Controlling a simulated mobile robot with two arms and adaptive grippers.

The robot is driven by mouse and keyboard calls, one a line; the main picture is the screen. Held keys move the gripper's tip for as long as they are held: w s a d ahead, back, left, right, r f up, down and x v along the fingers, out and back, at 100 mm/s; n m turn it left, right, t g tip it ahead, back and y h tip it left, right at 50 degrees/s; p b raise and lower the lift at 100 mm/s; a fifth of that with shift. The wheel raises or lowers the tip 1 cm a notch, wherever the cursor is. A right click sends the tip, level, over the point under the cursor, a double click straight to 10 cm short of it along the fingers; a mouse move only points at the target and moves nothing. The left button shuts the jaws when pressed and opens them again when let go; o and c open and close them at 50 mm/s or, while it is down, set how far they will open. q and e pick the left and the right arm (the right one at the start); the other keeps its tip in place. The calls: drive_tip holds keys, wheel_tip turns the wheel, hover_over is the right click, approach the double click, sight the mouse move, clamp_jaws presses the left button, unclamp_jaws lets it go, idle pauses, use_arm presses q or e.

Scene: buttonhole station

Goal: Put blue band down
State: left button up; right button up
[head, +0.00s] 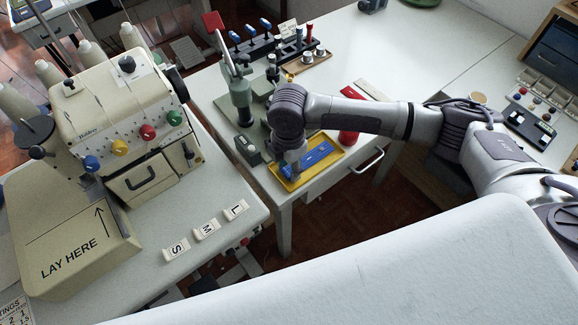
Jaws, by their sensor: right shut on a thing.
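The blue band (319,153) lies flat over the yellow tray (320,172) near the front corner of the middle table. My right gripper (295,174) points down at the left part of the tray and is shut on the blue band's near end. The fingertips are small and partly hidden by the wrist, and I cannot tell whether the band touches the tray floor. My left gripper is not in view.
A green press (241,93) stands left of my right wrist. A red spool (349,136) is right of the tray. A cream sewing machine (115,115) stands on the left table, with tiles marked S, M and L (206,229). A drawer handle (368,163) juts from the table front.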

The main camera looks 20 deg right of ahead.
drive_tip(key=o, duration=0.8)
drive_tip(key=shift+f, duration=0.15)
drive_tip(key=shift+o, duration=0.2)
wheel_tip(320, 180, up, 12)
drive_tip(key=shift+r+b, duration=0.2)
drive_tip(key=shift+b, duration=0.15)
